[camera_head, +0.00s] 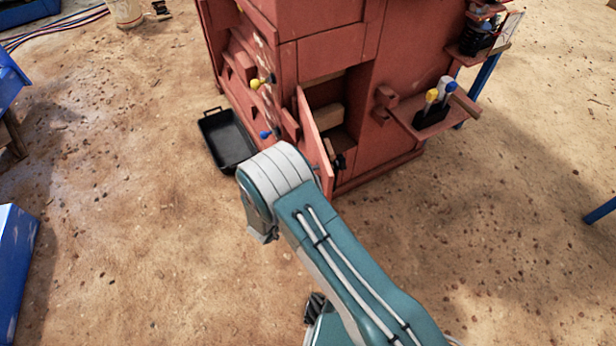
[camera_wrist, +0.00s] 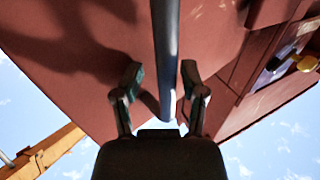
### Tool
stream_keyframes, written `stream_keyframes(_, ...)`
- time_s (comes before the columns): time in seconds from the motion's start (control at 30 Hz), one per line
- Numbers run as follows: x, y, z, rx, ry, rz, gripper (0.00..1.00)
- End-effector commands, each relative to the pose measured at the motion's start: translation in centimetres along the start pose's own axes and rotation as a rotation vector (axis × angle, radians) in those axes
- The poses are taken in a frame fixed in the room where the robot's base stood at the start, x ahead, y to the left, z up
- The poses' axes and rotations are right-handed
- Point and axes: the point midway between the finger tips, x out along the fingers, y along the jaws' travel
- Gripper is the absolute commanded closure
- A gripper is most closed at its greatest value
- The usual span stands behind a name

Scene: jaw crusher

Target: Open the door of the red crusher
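The red crusher (camera_head: 412,75) stands at the top centre of the head view. Its door (camera_head: 311,130) is a narrow red panel standing ajar, with the dark inside and pale blocks showing behind it. In the wrist view, a red panel (camera_wrist: 85,55) fills the upper left and a grey bar (camera_wrist: 166,60), which looks like the handle, runs down from the top. My gripper (camera_wrist: 161,95) is open, with one finger on each side of the bar and visible gaps between. In the head view my arm hides most of the gripper.
A black tray (camera_head: 229,140) lies on the ground left of the crusher. A red side shelf (camera_head: 405,117) with yellow and blue handled tools juts out on the right. Blue objects (camera_head: 14,265) stand at the left edge. Bare sandy ground lies on both sides.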

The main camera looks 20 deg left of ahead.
Motion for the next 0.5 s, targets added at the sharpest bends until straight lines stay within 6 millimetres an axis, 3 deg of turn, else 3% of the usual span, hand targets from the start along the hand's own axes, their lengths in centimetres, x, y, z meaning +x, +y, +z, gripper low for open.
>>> stream_keyframes(0.27,-1.0,0.1,0.1,-0.002,-0.002,-0.001,0.46)
stream_keyframes(0.5,-5.9,-0.2,0.2,-0.004,0.0,-0.004,0.46)
